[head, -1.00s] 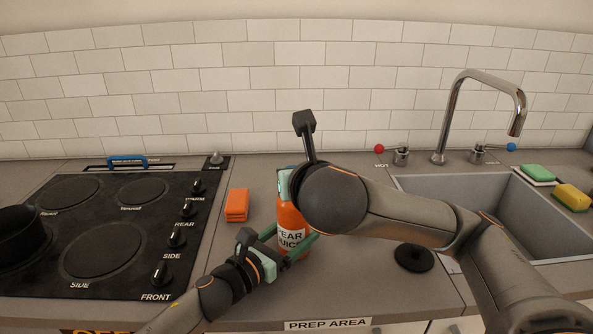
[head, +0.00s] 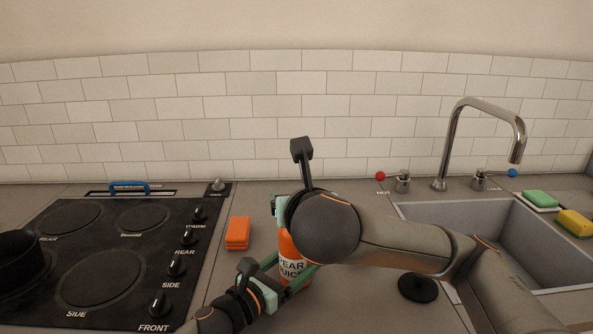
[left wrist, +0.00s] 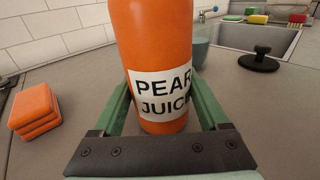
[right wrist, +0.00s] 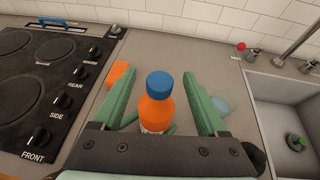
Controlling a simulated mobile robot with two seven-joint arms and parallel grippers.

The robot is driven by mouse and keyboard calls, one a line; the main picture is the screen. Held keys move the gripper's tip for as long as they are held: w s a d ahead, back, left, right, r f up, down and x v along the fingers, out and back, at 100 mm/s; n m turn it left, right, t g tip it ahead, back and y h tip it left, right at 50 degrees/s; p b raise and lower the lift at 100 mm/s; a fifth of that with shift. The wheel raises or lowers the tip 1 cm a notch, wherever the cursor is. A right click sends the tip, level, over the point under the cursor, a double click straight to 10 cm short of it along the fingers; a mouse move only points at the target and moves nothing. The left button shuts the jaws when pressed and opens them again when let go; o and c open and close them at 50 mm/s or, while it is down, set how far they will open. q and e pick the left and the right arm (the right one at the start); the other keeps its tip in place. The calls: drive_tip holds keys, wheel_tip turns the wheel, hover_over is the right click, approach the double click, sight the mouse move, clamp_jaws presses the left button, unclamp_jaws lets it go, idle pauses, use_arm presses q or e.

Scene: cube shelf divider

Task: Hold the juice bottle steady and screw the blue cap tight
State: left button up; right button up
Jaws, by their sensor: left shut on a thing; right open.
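The juice bottle (head: 291,262) is orange with a white PEAR JUICE label and stands upright on the counter. It fills the middle of the left wrist view (left wrist: 158,45). My left gripper (left wrist: 160,100) is shut around its lower body, one finger on each side. The blue cap (right wrist: 159,84) sits on top of the bottle in the right wrist view; how tight it is cannot be told. My right gripper (right wrist: 160,70) is open above the bottle, with the cap between its spread fingers and apart from both. In the head view my right arm hides the cap.
Orange blocks (head: 237,233) are stacked left of the bottle, beside the black cooktop (head: 105,255). A black round stopper (head: 418,287) lies to the right, before the sink (head: 470,240). A translucent cup (right wrist: 220,104) stands close to the bottle's right.

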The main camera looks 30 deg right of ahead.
wheel_tip(320, 180, up, 9)
drive_tip(key=shift+r, duration=0.2)
idle(0.5)
